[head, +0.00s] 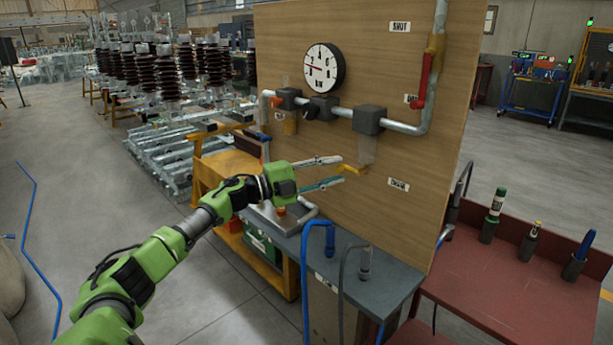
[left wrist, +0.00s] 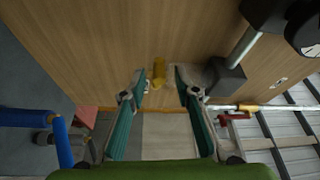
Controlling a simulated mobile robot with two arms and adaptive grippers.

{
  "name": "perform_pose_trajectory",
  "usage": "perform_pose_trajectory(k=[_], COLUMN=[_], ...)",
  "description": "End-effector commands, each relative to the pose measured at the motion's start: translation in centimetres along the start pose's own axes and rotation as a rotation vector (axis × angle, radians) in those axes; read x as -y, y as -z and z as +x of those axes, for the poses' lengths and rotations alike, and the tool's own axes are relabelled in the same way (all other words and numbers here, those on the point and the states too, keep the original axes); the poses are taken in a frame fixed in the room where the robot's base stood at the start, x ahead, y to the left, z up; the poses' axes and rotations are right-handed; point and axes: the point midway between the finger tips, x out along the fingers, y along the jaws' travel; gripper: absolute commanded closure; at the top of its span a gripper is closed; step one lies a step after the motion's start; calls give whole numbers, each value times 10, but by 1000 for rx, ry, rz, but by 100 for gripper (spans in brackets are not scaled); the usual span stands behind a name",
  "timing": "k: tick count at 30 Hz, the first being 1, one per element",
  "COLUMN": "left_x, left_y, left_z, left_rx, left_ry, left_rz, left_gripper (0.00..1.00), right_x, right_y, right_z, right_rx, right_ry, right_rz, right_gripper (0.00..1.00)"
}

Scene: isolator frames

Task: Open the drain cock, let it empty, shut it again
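In the left wrist view the yellow handle (left wrist: 158,71) appears in the gap between the open fingertips (left wrist: 160,78). I cannot tell whether a finger touches it. No fluid flow is visible. My right gripper is not in view.
A round gauge (head: 324,68) and grey pipe (head: 404,128) are on the panel (head: 340,210). A red lever (head: 424,80) is on the vertical pipe. Blue and grey hoses rise from the grey bench (head: 390,275) below. A red table (head: 500,270) stands at right.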

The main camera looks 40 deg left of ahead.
Motion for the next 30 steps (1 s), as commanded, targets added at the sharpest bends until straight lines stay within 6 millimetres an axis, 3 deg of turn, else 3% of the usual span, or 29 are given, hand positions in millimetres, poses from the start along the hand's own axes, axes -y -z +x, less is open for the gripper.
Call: perform_pose_trajectory(k=[18, 30], left_x=[0, 2], left_y=[1, 1], left_z=[-78, -100], left_rx=[-1, -2], left_ry=[-2, 3], left_rz=[-1, 2], left_gripper=[71, 71], right_x=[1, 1], right_y=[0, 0], right_z=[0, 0], right_rx=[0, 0], right_ry=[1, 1], right_rz=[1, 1], right_gripper=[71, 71])
